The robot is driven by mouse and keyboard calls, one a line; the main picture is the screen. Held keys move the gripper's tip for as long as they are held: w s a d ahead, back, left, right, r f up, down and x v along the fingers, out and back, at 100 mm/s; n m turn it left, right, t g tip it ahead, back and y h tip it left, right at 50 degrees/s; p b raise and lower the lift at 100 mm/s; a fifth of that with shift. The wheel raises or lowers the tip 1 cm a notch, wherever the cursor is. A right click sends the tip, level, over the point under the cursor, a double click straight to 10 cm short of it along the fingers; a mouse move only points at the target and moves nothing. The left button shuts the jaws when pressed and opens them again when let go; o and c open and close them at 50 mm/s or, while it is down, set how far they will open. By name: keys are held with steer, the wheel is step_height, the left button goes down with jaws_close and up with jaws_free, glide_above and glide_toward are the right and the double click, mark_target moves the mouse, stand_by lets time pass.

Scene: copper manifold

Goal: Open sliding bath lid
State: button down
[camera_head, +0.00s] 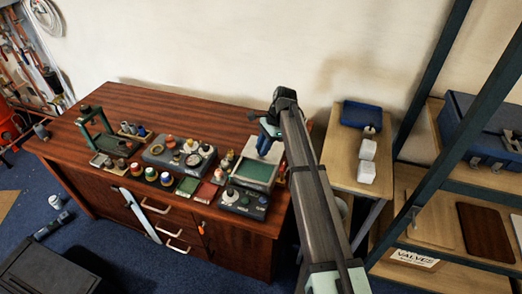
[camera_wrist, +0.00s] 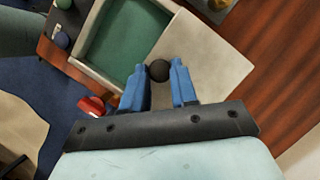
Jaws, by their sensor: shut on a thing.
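The bath (camera_head: 256,172) is a pale-rimmed box with a green inside, on the right part of the wooden bench. In the wrist view its green interior (camera_wrist: 127,36) shows uncovered beside the cream sliding lid (camera_wrist: 205,60). The lid sits toward the right there, and a pale edge (camera_head: 250,147) of it shows behind the green area in the head view. My gripper (camera_wrist: 157,70) has blue fingers shut on the dark round knob (camera_wrist: 158,71) of the lid. In the head view my gripper (camera_head: 268,138) is above the bath's far side, and the knob is hidden there.
A grey unit with a round knob (camera_head: 243,202) stands in front of the bath. Jars, small trays and a grey dial unit (camera_head: 180,155) crowd the bench to the left. A red round object (camera_wrist: 92,106) is close to the bath. A side table (camera_head: 350,155) is at right.

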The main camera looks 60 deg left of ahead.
steer(key=c, duration=0.9)
jaws_free()
steer(key=shift+o, duration=0.2)
steer(key=v, duration=1.3)
steer(key=shift+w+r, duration=0.15)
steer(key=shift+r, duration=0.2)
